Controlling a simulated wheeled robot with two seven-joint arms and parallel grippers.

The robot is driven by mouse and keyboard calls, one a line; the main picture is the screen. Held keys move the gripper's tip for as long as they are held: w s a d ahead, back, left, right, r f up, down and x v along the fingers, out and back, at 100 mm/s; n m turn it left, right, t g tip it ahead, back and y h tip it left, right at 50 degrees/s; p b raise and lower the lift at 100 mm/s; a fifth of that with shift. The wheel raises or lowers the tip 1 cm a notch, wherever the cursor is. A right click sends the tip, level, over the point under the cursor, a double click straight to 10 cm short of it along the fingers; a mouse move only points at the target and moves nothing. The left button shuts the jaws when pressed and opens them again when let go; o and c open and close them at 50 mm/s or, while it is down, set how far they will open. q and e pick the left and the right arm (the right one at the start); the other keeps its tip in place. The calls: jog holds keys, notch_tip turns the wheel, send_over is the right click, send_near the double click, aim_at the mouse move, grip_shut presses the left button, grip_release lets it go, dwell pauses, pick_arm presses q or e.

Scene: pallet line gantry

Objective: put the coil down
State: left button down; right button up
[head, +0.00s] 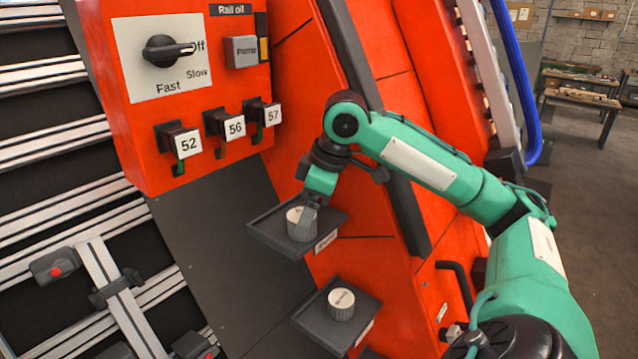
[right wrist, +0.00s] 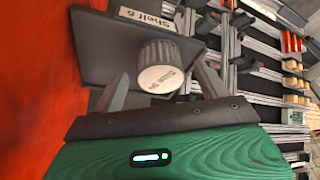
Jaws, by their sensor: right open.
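A ribbed grey coil with a pale, lettered top (head: 294,224) sits upright on the upper dark shelf (head: 270,240). My right gripper (head: 308,214) is over this coil, its fingers reaching down at it and hiding part of it. In the right wrist view the coil (right wrist: 160,62) stands between the two spread fingers (right wrist: 162,78), with a visible gap on both sides. The coil's lettering is hard to read. My left gripper is not in view.
A similar cylinder (head: 341,303) stands on a lower shelf (head: 310,322). An orange control box (head: 140,110) with a knob (head: 168,48) and tagged hooks 52, 56 and 57 (head: 257,118) hangs up and left. Metal rails (head: 60,150) fill the left side.

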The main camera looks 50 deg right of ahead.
jog(key=v, duration=1.1)
jog(key=shift+b, duration=0.3)
dwell(0.3)
